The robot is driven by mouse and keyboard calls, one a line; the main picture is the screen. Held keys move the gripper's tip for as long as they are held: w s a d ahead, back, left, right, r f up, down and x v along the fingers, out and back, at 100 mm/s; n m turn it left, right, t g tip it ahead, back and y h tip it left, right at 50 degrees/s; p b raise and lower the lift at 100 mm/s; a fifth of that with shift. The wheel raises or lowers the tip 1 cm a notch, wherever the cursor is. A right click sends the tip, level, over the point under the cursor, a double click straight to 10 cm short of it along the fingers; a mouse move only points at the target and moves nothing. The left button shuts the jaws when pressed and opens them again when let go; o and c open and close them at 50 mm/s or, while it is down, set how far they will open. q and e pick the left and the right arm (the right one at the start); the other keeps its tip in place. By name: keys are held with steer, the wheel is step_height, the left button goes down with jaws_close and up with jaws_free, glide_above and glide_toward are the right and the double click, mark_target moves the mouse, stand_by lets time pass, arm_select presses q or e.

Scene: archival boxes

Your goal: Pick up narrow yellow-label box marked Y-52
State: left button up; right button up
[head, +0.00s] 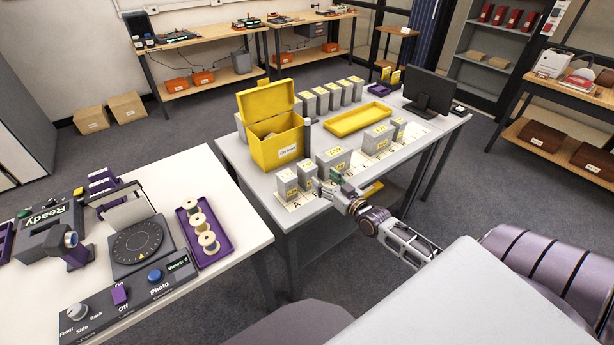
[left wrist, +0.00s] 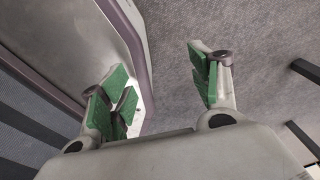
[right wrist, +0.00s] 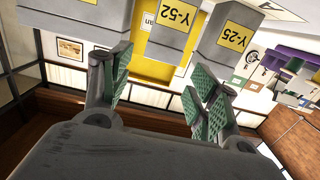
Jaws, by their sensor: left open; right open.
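The narrow box marked Y-52 (right wrist: 177,32), grey with a yellow label, is near the upper middle of the right wrist view, beyond my right gripper (right wrist: 157,85). That gripper is open and empty, with the box apart from its fingers. In the head view, the right gripper (head: 331,185) is at the near edge of the middle table, close to a narrow grey box (head: 307,175) that appears to be Y-52. Box Y-25 (right wrist: 230,45) stands beside it. My left gripper (left wrist: 163,95) is open and empty above the floor.
A wider yellow-label box (head: 333,162) stands on the other side. An open yellow bin (head: 276,146), a yellow tray (head: 359,119) and a monitor (head: 430,92) share the table. The left table (head: 150,180) holds a turntable (head: 138,242) and a purple spool tray (head: 212,244).

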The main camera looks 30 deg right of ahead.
mark_target(313, 171)
steer(key=shift+w+a, duration=0.1)
steer(key=shift+w, duration=1.15)
steer(key=shift+w+a+f, duration=0.1)
steer(key=shift+w, duration=0.6)
steer(key=shift+w+a+f, duration=0.1)
steer(key=shift+w, duration=0.6)
arm_select(q)
steer(key=shift+w+a, duration=0.2)
steer(key=shift+a, duration=0.4)
steer(key=shift+w+d, duration=0.1)
